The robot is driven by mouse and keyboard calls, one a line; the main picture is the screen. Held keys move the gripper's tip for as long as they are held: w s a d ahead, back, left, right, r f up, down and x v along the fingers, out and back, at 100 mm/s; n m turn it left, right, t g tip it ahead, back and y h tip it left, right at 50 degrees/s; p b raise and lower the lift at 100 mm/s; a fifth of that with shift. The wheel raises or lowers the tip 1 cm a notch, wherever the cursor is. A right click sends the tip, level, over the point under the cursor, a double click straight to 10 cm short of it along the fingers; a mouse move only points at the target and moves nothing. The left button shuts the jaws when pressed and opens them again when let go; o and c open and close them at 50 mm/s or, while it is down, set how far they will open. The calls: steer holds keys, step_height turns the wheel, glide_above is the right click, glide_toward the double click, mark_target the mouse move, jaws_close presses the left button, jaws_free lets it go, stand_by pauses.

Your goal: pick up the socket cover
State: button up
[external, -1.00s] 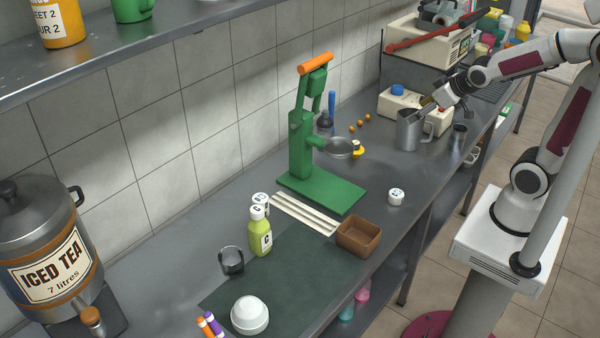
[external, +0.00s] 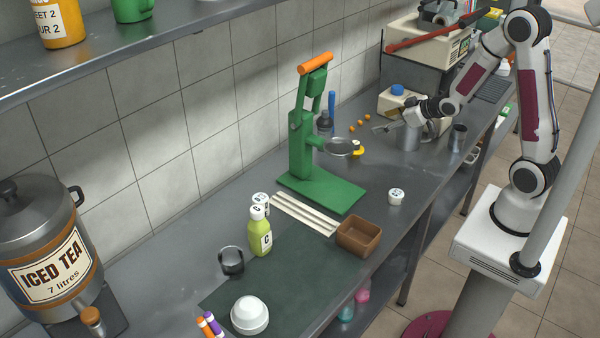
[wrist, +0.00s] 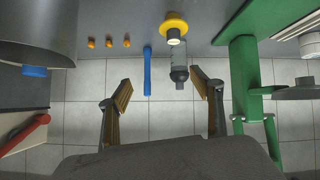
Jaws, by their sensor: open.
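I cannot tell for sure which thing is the socket cover. One candidate is a small yellow round piece with a pale knob (external: 357,149), on the counter beside the green press; it also shows in the wrist view (wrist: 174,27), top centre. Another is a small white round piece with a dark mark (external: 396,197) near the counter's front edge. My gripper (external: 382,128) is open and empty, above the counter to the right of the yellow piece. In the wrist view its spread fingers (wrist: 162,90) touch nothing.
The green press (external: 302,145) stands left of my gripper. A metal jug (external: 408,138) is below my wrist. A brown box (external: 358,236) and white strips (external: 302,213) are nearer the front.

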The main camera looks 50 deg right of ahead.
steer(key=t+y, duration=0.2)
glide_toward(356, 146)
steer(key=w+d, duration=0.2)
steer(key=w, duration=0.1)
steer(key=shift+f, duration=0.4)
steer(key=shift+a+f+t+y, duration=0.15)
steer(key=shift+f+t+y, duration=0.2)
steer(key=shift+f, duration=0.35)
steer(key=shift+x, duration=1.25)
steer(key=shift+w, duration=0.1)
steer(key=shift+a+x, duration=0.2)
steer(key=shift+x, duration=2.3)
steer(key=shift+f, duration=0.15)
steer(key=c, duration=1.2)
